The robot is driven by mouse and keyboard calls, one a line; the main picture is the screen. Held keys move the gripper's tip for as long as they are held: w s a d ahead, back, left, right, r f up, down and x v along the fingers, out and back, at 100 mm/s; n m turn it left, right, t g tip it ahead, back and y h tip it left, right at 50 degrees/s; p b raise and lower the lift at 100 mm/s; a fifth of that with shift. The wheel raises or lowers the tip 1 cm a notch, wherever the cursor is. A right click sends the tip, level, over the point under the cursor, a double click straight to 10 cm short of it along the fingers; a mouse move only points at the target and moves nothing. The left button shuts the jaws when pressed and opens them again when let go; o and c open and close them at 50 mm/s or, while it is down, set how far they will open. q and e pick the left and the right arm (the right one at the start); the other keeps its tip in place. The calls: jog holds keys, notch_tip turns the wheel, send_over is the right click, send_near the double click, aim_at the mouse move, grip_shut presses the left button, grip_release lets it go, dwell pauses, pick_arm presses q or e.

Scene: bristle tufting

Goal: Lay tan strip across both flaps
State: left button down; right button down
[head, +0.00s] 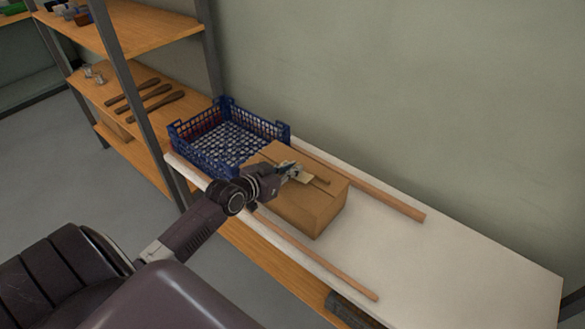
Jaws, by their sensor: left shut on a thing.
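A brown cardboard box (313,213) stands on the white table top. Its top looks closed, with a dark seam line between the flaps. My left gripper (296,172) is over the top of the box, shut on a small pale tan strip (304,179). The strip lies at or just above the flaps near the seam; I cannot tell whether it touches both. The gripper hides part of the strip and of the box top. My right gripper is not in view.
A blue plastic crate (231,157) stands left of the box. Wooden rails run along the table's back (375,194) and front (335,272). The white table (460,265) is clear to the right. A wooden shelf (135,88) with several brown-handled tools stands at the left.

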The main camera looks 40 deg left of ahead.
pick_arm(q)
jog(key=shift+f, duration=0.4)
jog(key=c, duration=2)
grip_release()
jog(key=v, duration=1.2)
jog(key=shift+r, duration=0.15)
